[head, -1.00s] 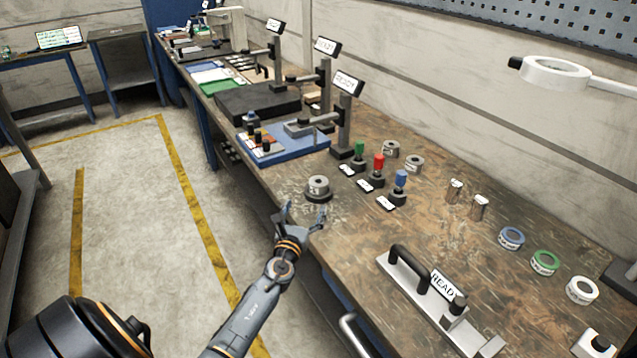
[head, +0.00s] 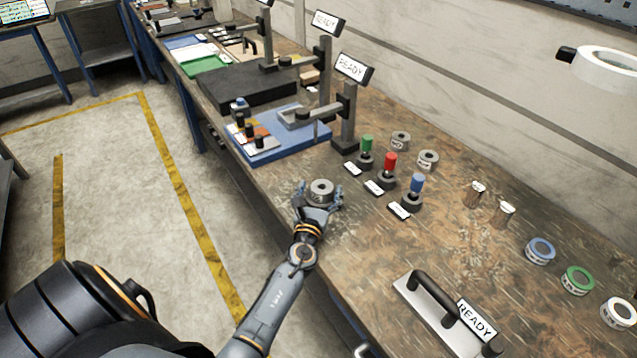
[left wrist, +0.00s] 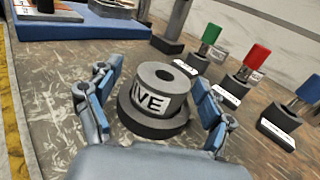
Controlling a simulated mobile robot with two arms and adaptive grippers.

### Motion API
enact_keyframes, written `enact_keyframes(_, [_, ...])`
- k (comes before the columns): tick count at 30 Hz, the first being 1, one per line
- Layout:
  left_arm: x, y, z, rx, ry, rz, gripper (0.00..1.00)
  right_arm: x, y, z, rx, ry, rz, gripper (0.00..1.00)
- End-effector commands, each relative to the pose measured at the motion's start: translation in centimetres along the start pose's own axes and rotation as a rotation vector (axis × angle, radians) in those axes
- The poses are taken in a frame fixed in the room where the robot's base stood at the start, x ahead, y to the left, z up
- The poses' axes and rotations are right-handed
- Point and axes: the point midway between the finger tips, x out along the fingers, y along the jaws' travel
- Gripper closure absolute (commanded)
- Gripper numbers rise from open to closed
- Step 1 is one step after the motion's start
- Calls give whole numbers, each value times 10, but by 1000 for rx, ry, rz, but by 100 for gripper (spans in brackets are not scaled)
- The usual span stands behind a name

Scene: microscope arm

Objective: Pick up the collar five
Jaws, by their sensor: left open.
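The collar five is a grey metal ring (head: 321,190) near the bench's front edge. In the left wrist view the collar (left wrist: 160,92) shows a white label reading "IVE" and sits on a wider dark round base (left wrist: 150,122). My left gripper (head: 319,198) is open, with one finger on each side of the collar. In the left wrist view the fingers (left wrist: 155,105) stand apart from the collar, with a gap on both sides.
Green (head: 367,145), red (head: 390,162) and blue (head: 417,183) handled pieces stand to the right behind the collar. A blue board (head: 285,140) with a grey arm stand lies beyond. Two more grey rings (head: 428,158) stand farther back. A READY-labelled handle fixture (head: 440,315) is at front right.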

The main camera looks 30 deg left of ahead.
Motion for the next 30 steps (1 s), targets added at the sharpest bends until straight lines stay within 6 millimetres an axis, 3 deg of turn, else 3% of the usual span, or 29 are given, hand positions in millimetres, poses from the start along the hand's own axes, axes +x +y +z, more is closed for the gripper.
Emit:
enact_keyframes(3, [-2, -1, -4, 0, 7, 0, 19, 1, -9, -13, 5, 20, -11, 49])
enact_keyframes(7, [-1, -1, -4, 0, 6, -1, 19, 1, -8, -10, 4, 16, -9, 49])
enact_keyframes(19, [-1, 0, -2, 0, 4, 0, 100, 0, 1, 3, -1, -4, 1, 49])
enact_keyframes(30, [0, -1, 10, -3, -3, 0, 100, -7, 1, -1, -1, 0, 1, 49])
